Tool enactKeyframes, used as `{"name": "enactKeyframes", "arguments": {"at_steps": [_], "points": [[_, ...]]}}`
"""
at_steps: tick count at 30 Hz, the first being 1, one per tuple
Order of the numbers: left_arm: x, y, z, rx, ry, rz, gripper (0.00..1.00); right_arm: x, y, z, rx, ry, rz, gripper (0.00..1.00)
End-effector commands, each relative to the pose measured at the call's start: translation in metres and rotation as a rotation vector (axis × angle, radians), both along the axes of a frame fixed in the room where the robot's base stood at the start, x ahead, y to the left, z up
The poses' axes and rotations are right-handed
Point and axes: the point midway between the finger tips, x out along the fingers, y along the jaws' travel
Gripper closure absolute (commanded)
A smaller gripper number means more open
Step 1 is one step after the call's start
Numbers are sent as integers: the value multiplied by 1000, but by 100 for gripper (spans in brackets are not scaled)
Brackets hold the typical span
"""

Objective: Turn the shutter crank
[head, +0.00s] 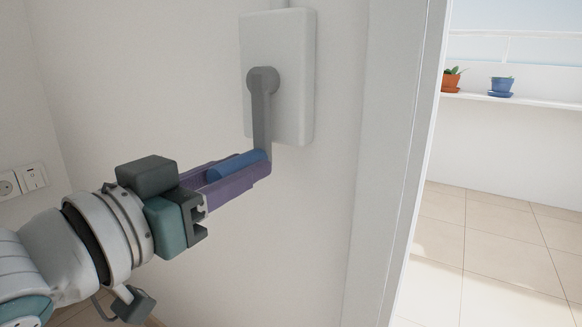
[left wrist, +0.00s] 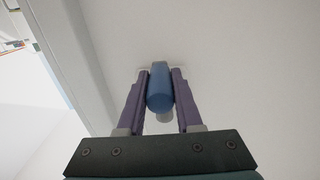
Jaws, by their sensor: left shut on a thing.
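The shutter crank (head: 262,108) is a grey arm on a round hub, fixed to a white wall box (head: 297,75). The crank arm hangs down from the hub, and a blue handle (head: 236,165) sticks out from its lower end. My left gripper (head: 258,172) has its purple fingers shut on the blue handle, one on each side. In the left wrist view the handle (left wrist: 160,92) lies between the two fingers (left wrist: 160,85). The finger nearer the head camera hides part of the handle. My right gripper is not in view.
A white door or window frame (head: 388,165) stands just right of the box. Beyond it are a tiled floor (head: 480,240) and a ledge with potted plants (head: 502,86). A wall socket (head: 10,185) is at the far left.

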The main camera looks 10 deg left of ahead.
Motion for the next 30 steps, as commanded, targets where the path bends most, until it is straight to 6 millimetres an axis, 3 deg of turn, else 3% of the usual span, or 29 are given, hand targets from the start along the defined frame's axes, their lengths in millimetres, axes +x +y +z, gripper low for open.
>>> {"name": "enactKeyframes", "arguments": {"at_steps": [4, 30], "points": [[0, 0, 0, 0, 0, -1, 100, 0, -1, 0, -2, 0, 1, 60], [0, 0, 0, 0, -1, -1, 100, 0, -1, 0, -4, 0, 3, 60]]}}
